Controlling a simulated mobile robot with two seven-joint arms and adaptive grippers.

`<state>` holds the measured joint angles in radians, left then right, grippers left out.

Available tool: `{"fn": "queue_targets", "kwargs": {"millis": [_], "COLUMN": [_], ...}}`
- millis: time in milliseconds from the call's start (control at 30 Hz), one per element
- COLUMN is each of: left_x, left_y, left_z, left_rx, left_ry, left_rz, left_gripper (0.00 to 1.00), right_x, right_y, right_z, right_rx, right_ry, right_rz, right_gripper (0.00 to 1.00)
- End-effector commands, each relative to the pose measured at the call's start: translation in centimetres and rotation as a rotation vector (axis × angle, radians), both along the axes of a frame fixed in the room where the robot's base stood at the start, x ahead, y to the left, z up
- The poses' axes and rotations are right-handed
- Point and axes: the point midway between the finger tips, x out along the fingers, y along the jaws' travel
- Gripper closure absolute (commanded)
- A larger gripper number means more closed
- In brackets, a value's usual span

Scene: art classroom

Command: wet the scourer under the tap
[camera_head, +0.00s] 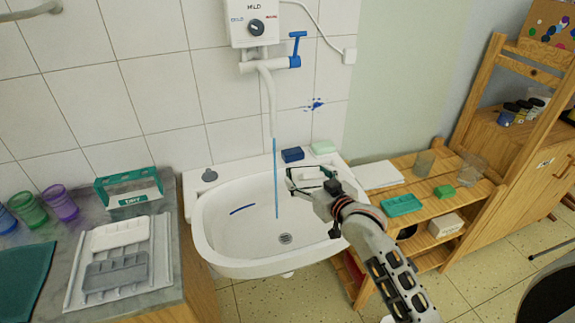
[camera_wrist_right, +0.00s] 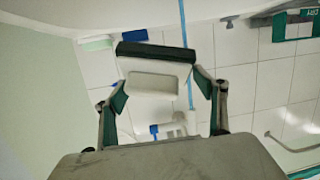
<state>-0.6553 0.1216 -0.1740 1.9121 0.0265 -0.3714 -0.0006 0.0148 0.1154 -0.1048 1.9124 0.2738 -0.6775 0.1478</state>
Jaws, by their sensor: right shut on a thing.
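My right gripper (camera_head: 300,184) is over the right part of the white sink (camera_head: 215,245), shut on the scourer (camera_head: 308,173). In the right wrist view, the scourer (camera_wrist_right: 155,52) has a dark layer and a white body, held between both fingers of the gripper (camera_wrist_right: 160,100). The tap (camera_head: 268,85) hangs from the wall heater, and a thin blue stream of water (camera_head: 276,180) falls from it into the basin. The scourer appears to the right of the stream, apart from it in the head view. My left gripper is not in view.
A blue block (camera_head: 292,155) and a pale green bar (camera_head: 323,147) lie on the sink's back rim. A grey counter with a drying rack (camera_head: 160,265) and coloured cups stands left. A wooden shelf (camera_head: 415,165) with a green sponge (camera_head: 401,205) and glasses stands right.

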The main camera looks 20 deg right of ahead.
Motion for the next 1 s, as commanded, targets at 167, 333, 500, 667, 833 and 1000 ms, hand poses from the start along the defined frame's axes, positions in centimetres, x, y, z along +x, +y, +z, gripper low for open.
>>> {"fn": "queue_targets", "kwargs": {"millis": [167, 333, 500, 667, 833, 1000], "left_x": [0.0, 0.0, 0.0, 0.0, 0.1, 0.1], "left_y": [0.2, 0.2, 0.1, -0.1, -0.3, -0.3], "left_z": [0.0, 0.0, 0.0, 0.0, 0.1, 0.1], "left_rx": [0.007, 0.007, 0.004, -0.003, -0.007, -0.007], "left_ry": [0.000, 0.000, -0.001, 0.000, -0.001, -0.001], "left_rz": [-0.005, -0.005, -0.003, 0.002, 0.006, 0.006], "left_gripper": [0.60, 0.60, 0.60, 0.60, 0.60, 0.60], "right_x": [0.0, -0.7, -1.8, -2.8, -3.9, -4.5], "right_y": [0.0, -0.4, -0.9, -1.3, -1.9, -2.1], "right_z": [0.1, 0.7, 1.6, 2.5, 3.5, 4.0], "right_rx": [0.000, -0.001, -0.001, -0.002, -0.001, -0.001], "right_ry": [-0.001, -0.002, -0.001, -0.001, -0.001, -0.001], "right_rz": [0.000, -0.001, 0.000, 0.001, -0.001, 0.000], "right_gripper": [0.46, 0.46, 0.46, 0.46, 0.46, 0.46]}}
